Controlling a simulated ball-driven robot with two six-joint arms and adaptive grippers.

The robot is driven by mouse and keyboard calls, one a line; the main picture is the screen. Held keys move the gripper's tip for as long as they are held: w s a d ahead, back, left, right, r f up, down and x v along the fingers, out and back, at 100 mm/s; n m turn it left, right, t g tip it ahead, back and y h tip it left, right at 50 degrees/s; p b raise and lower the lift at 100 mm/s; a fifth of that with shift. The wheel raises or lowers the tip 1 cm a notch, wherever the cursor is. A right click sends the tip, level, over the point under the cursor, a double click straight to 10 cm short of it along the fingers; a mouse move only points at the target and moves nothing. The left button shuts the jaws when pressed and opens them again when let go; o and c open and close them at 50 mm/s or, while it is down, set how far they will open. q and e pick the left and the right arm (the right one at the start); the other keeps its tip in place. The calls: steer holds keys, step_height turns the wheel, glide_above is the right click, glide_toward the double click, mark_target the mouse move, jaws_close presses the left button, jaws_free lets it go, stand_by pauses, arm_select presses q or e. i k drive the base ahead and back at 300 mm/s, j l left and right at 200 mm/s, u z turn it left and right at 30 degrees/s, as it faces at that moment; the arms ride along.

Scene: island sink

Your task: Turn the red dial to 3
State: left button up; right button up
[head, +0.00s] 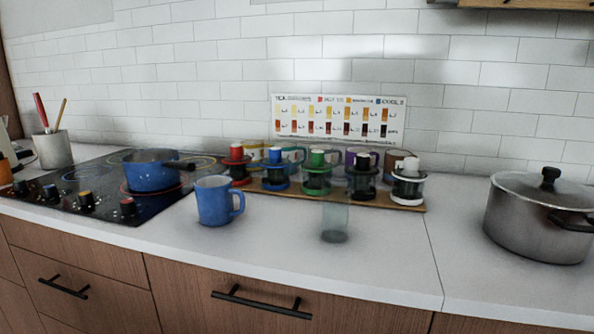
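The red dial (128,208) is the rightmost of a row of dials on the black cooktop (170,205), near its front right corner. It is a dark knob with a red top. Its pointer and any numbers around it are too small to read. Neither of my grippers shows in the head view.
Other dials, including an orange-topped one (86,199), stand left of the red dial. A blue pan (150,176) sits on a lit burner behind it. A blue mug (213,203) and a clear glass (334,222) stand right on the counter. A lidded pot (535,222) is far right.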

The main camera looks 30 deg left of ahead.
mark_target(128, 206)
steer(key=u, duration=1.9)
